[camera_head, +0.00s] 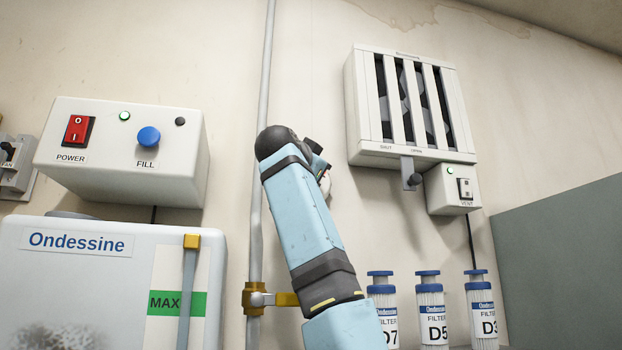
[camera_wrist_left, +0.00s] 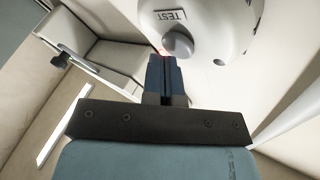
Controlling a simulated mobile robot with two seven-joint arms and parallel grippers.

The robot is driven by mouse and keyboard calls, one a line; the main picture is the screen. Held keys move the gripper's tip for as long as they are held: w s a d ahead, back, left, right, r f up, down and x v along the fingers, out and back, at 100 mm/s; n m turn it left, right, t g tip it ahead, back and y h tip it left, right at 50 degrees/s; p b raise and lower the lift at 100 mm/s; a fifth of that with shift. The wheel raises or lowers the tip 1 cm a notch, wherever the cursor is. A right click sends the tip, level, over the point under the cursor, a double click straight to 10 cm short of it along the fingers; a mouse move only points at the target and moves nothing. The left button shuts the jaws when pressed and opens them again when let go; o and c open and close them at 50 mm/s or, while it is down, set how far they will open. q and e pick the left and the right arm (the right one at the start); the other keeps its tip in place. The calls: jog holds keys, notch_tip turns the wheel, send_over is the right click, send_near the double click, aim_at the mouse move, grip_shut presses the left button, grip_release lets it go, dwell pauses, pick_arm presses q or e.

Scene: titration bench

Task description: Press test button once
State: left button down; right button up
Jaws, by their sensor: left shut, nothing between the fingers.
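In the left wrist view, a white rounded housing (camera_wrist_left: 222,20) carries a label reading TEST (camera_wrist_left: 170,15). A round grey button (camera_wrist_left: 179,43) sits just below the label. My left gripper (camera_wrist_left: 163,60) is shut and empty, its fingertips at the button's lower left edge. A red glow shows beside the tips; I cannot tell whether they touch the button. In the head view, a light-blue arm (camera_head: 305,225), apparently my left, reaches up to the wall and mostly hides its gripper. A small white and red piece (camera_head: 326,183) shows beside its wrist. My right gripper is not in view.
A slatted vent box (camera_head: 358,105) with a lever and a VENT switch box (camera_head: 440,190) are right of the arm. A control box (camera_head: 185,135) with POWER and FILL is left. A vertical pipe (camera_head: 262,75) runs close by. Filter bottles (camera_head: 431,310) stand below.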

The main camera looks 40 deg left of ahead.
pick_arm(q)
jog(key=shift+w+a, duration=0.15)
jog(key=shift+a, duration=0.05)
dwell(0.3)
dwell(0.3)
jog(key=shift+s+d+b, duration=0.4)
jog(key=shift+s+d, duration=0.15)
jog(key=shift+d, duration=0.1)
jog(key=shift+s+d+f, duration=0.1)
jog(key=shift+s+d+b, duration=1)
jog(key=shift+s+d, duration=0.55)
jog(key=shift+d, duration=0.25)
